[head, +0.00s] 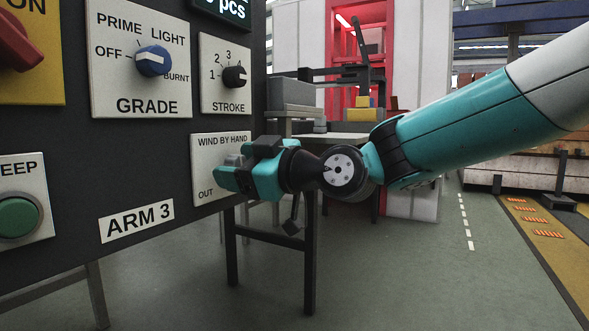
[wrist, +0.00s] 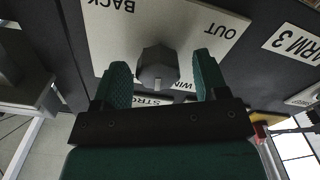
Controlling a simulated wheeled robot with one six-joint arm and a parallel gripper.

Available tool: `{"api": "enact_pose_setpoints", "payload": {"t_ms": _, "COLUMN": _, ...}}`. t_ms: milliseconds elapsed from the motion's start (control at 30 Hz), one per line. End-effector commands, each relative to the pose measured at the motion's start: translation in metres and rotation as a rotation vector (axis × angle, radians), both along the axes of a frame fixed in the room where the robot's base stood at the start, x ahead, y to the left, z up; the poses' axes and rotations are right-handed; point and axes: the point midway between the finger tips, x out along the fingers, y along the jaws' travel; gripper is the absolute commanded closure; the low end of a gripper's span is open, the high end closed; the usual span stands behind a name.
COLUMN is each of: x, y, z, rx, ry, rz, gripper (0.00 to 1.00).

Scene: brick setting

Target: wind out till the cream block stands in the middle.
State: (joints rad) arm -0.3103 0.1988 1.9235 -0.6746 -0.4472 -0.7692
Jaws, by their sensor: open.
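The plate marked WIND BY HAND (head: 207,150) is at the lower right of the dark panel. In the wrist view its dark grey faceted knob (wrist: 157,66) stands out from the plate, with a light mark on its edge. The words OUT and BACK read upside down there. My gripper (wrist: 160,62) is open, one finger on each side of the knob, with a visible gap on both sides. In the head view my gripper (head: 238,168) covers much of the plate, including most of the knob. I cannot make out a cream block in either view.
The panel also carries a blue GRADE knob (head: 153,61), a black STROKE knob (head: 235,76), a green button (head: 18,217) and an ARM 3 label (head: 136,221). Behind stands a red-framed machine (head: 341,55) with a yellow block (head: 362,102).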

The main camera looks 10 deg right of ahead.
Motion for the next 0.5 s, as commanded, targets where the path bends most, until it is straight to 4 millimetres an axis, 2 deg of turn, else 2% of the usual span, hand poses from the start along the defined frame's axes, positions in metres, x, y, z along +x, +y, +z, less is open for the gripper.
{"api": "enact_pose_setpoints", "payload": {"t_ms": 167, "x": -0.013, "y": -0.019, "z": 0.002, "rx": 0.0, "ry": 0.001, "rz": -0.004, "gripper": 0.33}}
{"api": "enact_pose_setpoints", "payload": {"t_ms": 500, "x": -0.066, "y": -0.088, "z": 0.001, "rx": 0.001, "ry": 0.002, "rz": -0.008, "gripper": 0.33}}
